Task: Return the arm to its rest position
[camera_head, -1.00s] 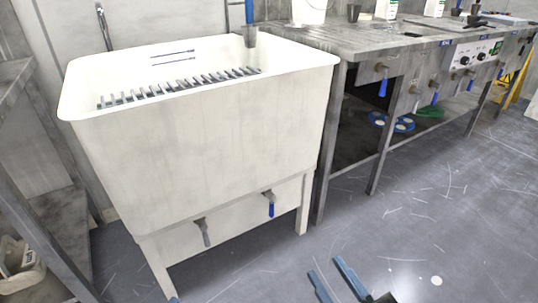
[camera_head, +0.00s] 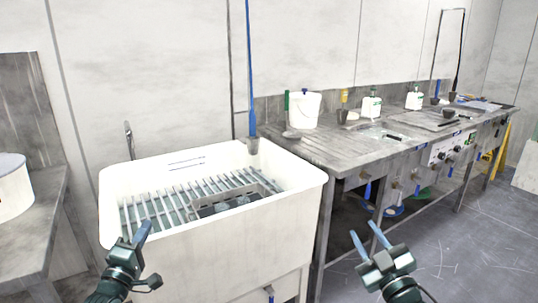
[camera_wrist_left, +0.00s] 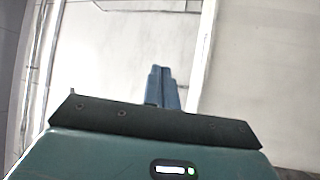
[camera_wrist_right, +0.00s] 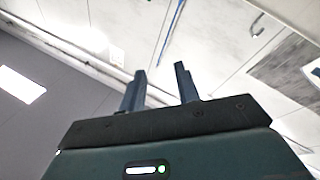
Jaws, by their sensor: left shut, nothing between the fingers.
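My left gripper (camera_head: 146,228) is raised in front of the white sink's lower left side in the head view. Its blue fingers also show together in the left wrist view (camera_wrist_left: 162,88), shut and empty. My right gripper (camera_head: 366,238) is raised in front of the floor and bench, right of the sink. Its two fingers stand apart with nothing between them, also in the right wrist view (camera_wrist_right: 160,84).
The white sink (camera_head: 215,255) has a slatted rack (camera_head: 165,205) with dark items on it. A metal bench (camera_head: 320,150) with a white bucket (camera_head: 304,110) and bottles runs to the right. A side table (camera_head: 35,215) stands left.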

